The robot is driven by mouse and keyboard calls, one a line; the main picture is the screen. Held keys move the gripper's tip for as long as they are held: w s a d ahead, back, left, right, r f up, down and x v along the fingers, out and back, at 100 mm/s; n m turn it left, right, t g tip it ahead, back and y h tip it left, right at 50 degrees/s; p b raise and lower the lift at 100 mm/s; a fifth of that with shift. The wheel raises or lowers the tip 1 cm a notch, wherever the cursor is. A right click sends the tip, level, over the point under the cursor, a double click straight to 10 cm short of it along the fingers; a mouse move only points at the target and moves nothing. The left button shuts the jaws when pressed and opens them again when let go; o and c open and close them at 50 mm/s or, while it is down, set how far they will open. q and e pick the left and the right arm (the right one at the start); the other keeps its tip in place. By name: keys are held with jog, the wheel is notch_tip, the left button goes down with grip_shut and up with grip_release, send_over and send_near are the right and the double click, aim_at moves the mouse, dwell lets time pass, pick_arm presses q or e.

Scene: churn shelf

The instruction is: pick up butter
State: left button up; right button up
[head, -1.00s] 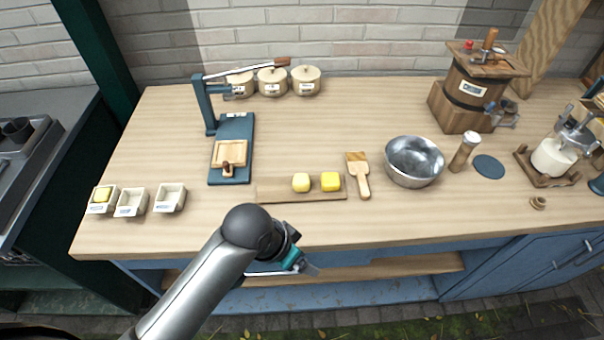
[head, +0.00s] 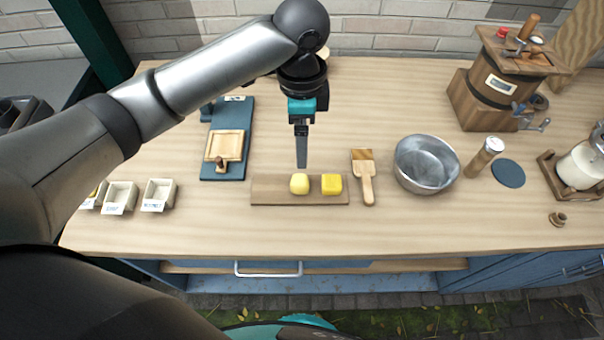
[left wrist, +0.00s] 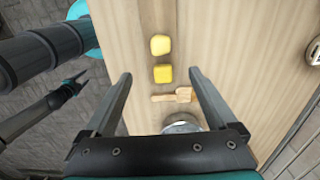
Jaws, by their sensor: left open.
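Two butter blocks lie on a wooden board (head: 270,191) on the counter: a pale yellow butter (head: 299,184) on the left and a brighter yellow butter (head: 331,184) on the right. In the left wrist view the pale butter (left wrist: 160,44) is farther off and the brighter butter (left wrist: 163,73) nearer, both beyond the fingertips. My left gripper (head: 302,164) points down, above and just behind the pale block in the head view. The left wrist view shows its fingers (left wrist: 158,75) wide apart with nothing between them. My right gripper is not clearly seen in the head view.
A wooden paddle (head: 363,180) and a metal bowl (head: 427,164) stand right of the board. A blue press (head: 229,145) is at left, with small labelled trays (head: 158,194) near the left end. A wooden churn (head: 502,85) is at back right. The counter front is clear.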

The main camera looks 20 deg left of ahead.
pick_arm(q)
jog(key=b, duration=0.2)
send_over(300, 181)
notch_tip(300, 181, down, 9)
jog(key=shift+s+d+f, duration=0.1)
jog(key=shift+s+d, duration=0.05)
jog(key=shift+a+f+b, duration=0.2)
jog(key=shift+f+b, duration=0.1)
jog(key=shift+f, duration=2.55)
jog(key=shift+c, duration=0.2)
jog(key=c, duration=1.3)
jog(key=shift+r, duration=0.1)
